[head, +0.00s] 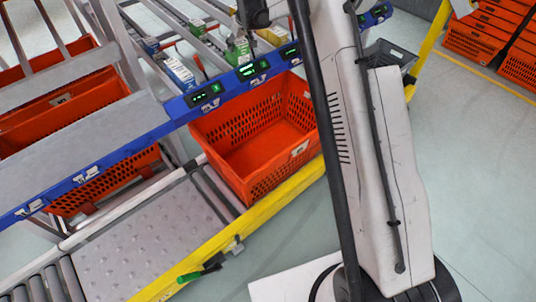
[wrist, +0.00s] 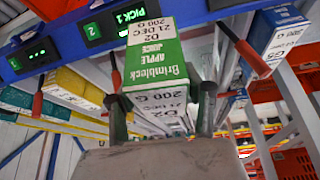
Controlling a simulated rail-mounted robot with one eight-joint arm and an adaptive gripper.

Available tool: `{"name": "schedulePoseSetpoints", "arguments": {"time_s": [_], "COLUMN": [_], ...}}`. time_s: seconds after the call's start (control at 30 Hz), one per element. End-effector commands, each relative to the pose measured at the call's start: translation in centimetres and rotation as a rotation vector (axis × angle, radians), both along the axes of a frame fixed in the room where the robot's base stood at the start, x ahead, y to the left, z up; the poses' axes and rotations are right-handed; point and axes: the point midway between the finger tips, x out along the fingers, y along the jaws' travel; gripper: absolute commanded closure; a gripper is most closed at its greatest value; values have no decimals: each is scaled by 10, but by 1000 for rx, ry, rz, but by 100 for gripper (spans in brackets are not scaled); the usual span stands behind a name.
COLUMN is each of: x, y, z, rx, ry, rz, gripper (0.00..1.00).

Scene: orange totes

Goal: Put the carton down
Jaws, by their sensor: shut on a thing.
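The carton (wrist: 157,62) is a green and white box with printed "Brimblock apple juice" lettering. In the wrist view it sits between the two fingers of my gripper (wrist: 162,98), which is shut on it. The carton is in front of the blue rail with its lit displays. In the head view a green carton (head: 238,51) shows at the rack just behind the blue rail; I cannot tell whether it is the held one. My arm hides part of that area. An empty orange tote (head: 232,150) stands below the rail on the conveyor.
The blue rail (head: 155,133) carries green-lit displays. A blue and white carton (head: 180,75) lies in a rack lane. Other orange totes (head: 75,105) stand at left, with more stacks at far right. A dark grey bin (head: 392,54) is behind my arm. Yellow edging (head: 287,188) borders the conveyor.

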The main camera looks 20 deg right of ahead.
Motion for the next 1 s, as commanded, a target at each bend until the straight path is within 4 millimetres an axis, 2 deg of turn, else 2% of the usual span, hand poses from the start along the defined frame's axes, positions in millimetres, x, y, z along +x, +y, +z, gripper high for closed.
{"name": "schedulePoseSetpoints", "arguments": {"time_s": [0.03,0.27,0.43,0.57,0.63,0.7,0.8,1.0], "x": [-16,-94,-159,-210,-233,-248,-256,-250], "y": [1,0,-1,0,0,-1,0,0], "z": [-1,-8,-19,-36,-52,-71,-98,-159], "rx": [1,-2,-2,-2,-2,-3,-3,-1], "ry": [0,5,9,11,13,15,18,21], "rz": [-14,-90,-157,-234,-293,-365,-465,-699], "gripper": [88,88,88,89,89,89,89,89]}}
